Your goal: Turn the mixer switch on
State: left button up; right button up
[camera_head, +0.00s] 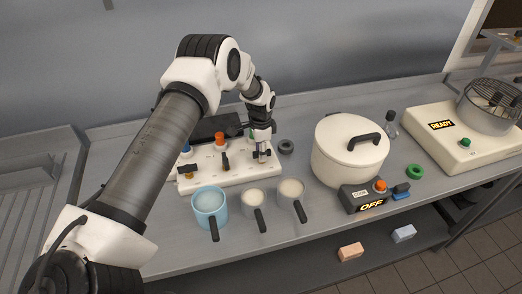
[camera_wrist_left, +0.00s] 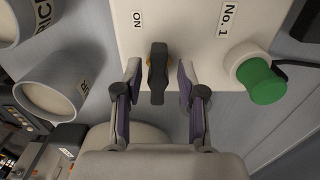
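A white panel (camera_head: 205,178) stands on the grey counter, with a row of small black switch levers and coloured knobs. My left gripper (camera_head: 262,153) is low over the panel's right end. In the left wrist view the open fingers (camera_wrist_left: 159,98) stand on either side of a black switch lever (camera_wrist_left: 158,70), with a visible gap at each side. An ON label (camera_wrist_left: 137,18) is beside the lever and a "No. 1" label (camera_wrist_left: 229,18) lies to its right. A green knob (camera_wrist_left: 262,82) is further right. My right gripper is not in view.
A light blue mug (camera_head: 209,200) and two pale cups (camera_head: 253,198) (camera_head: 290,188) stand in front of the panel. A lidded white pot (camera_head: 348,160) and a dark box reading OFF (camera_head: 365,198) are to the right. A white unit reading READY (camera_head: 440,150) is further right.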

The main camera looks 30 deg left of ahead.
pick_arm(q)
jog(key=r+p, duration=0.1)
jog(key=r, duration=0.1)
jog(key=r+p, duration=0.2)
jog(key=r, duration=0.1)
jog(key=shift+w+d, duration=0.1)
jog(key=shift+d, duration=0.1)
notch_tip(320, 180, up, 2)
jog(key=shift+r, duration=0.2)
jog(key=shift+f, duration=0.1)
